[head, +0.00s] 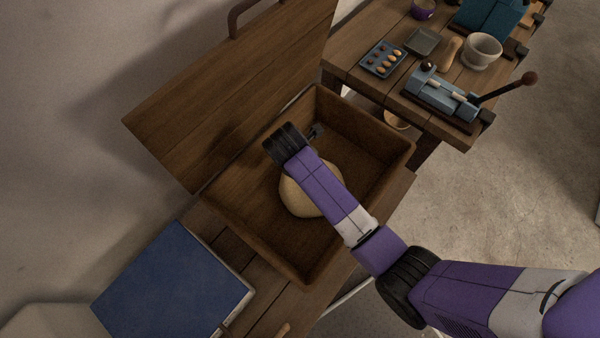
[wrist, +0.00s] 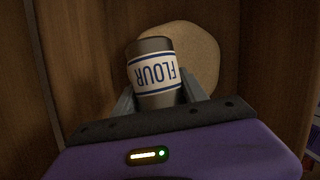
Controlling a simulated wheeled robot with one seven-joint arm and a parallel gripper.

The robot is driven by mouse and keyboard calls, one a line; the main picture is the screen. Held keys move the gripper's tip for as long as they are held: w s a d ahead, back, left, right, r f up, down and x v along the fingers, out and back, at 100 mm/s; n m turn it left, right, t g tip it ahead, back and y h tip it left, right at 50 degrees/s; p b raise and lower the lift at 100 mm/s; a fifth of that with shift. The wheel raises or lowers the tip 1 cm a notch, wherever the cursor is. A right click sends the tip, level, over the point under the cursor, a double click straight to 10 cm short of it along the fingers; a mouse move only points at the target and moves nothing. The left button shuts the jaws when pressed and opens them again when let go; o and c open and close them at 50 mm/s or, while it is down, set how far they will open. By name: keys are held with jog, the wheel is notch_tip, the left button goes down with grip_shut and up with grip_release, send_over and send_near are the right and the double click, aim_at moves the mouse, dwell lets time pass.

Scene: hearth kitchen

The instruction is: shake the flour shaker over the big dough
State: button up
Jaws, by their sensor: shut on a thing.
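The flour shaker (wrist: 153,72) is a dark grey can with a white label reading FLOUR, which appears upside down in the wrist view. My gripper (wrist: 157,88) is shut on it, one finger on each side. The big dough (wrist: 195,57) is a pale round mass behind the shaker in that view. In the head view the dough (head: 309,198) lies in the wooden trough, partly covered by my arm. There my gripper (head: 316,131) shows only as a small dark part past the wrist, and the shaker cannot be made out. The shaker's exact tilt is unclear.
The trough (head: 399,166) has raised walls around the dough, and its wooden lid (head: 240,95) stands open behind. A blue-topped box (head: 172,285) is at lower left. A workbench at upper right holds an egg tray (head: 383,59), a white mortar (head: 482,50) and a lever press (head: 440,95).

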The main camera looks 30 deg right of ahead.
jog(key=shift+w+d+f+h+b, duration=0.1)
jog(key=shift+f+h+b, duration=0.2)
jog(key=shift+f+b, duration=0.25)
jog(key=shift+d+r+t+h+p, duration=0.1)
jog(key=shift+r+t+h+p, duration=0.3)
jog(key=shift+h+p, duration=0.1)
jog(key=t+h+b, duration=0.1)
jog(key=h, duration=0.1)
jog(key=w+d+t+h+b, duration=0.1)
jog(key=h, duration=0.1)
jog(key=shift+d+f, duration=0.2)
jog(key=shift+w+d+r+t+h+b, duration=0.1)
jog(key=shift+d+r+t+h+b, duration=0.2)
jog(key=shift+t+h+b, duration=0.45)
